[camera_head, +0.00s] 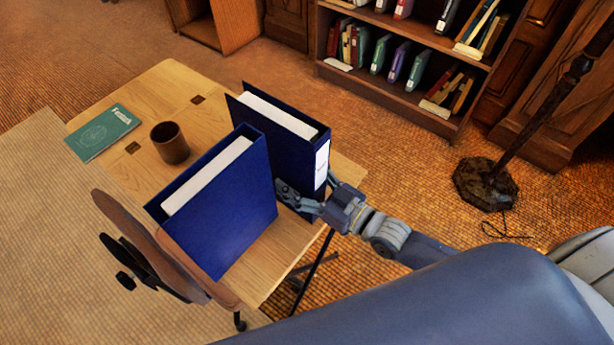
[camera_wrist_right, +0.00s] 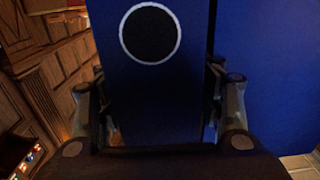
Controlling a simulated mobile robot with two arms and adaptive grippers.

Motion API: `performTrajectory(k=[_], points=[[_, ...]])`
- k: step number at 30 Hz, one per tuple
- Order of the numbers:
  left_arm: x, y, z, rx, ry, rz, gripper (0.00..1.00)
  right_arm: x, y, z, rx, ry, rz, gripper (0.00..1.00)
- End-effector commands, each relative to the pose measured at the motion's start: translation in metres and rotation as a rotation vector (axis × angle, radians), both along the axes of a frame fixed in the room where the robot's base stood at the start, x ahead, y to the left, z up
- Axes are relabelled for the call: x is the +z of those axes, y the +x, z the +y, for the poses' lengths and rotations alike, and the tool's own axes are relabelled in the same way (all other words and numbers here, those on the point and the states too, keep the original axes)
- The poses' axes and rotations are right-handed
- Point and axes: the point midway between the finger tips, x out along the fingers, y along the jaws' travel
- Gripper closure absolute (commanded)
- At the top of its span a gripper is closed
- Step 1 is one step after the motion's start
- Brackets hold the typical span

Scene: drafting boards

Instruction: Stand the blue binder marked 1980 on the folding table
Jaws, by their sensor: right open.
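Two blue binders stand upright on the light wooden folding table (camera_head: 158,88) in the head view. The far binder (camera_head: 268,138) is dark blue with a white spine label (camera_head: 322,163); I cannot read its marking. The near binder (camera_head: 225,205) is brighter blue, and its spine is not visible. My right gripper (camera_head: 310,193) is open at the lower spine of the far binder, one finger on each side. The right wrist view shows this spine (camera_wrist_right: 155,95) with a round dark finger hole between the fingers (camera_wrist_right: 158,85), and the near binder (camera_wrist_right: 270,75) at the right. My left gripper is out of view.
A brown cup (camera_head: 170,143) and a green book (camera_head: 102,132) are on the table's left part. A chair (camera_head: 150,250) stands at the near left edge. A bookshelf (camera_head: 400,90) and a dark lamp stand (camera_head: 486,183) are beyond to the right.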

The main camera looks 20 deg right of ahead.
Motion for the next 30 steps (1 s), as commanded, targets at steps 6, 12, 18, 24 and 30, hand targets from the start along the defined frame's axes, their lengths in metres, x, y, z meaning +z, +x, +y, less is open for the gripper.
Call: performTrajectory(k=[6, 12, 18, 24, 30], points=[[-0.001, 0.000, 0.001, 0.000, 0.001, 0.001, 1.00, -0.001, -0.019, -0.012, 0.000, -0.003, 0.004, 0.39], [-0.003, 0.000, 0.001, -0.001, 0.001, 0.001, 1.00, 0.000, -0.051, -0.033, 0.001, -0.002, 0.005, 0.39], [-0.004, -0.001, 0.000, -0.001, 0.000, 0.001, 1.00, 0.001, -0.078, -0.052, 0.001, -0.002, 0.003, 0.39], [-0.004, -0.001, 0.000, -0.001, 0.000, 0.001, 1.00, 0.002, -0.095, -0.063, 0.000, -0.001, 0.001, 0.39], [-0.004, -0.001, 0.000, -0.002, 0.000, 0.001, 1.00, 0.002, -0.100, -0.066, 0.000, 0.000, 0.000, 0.39]])
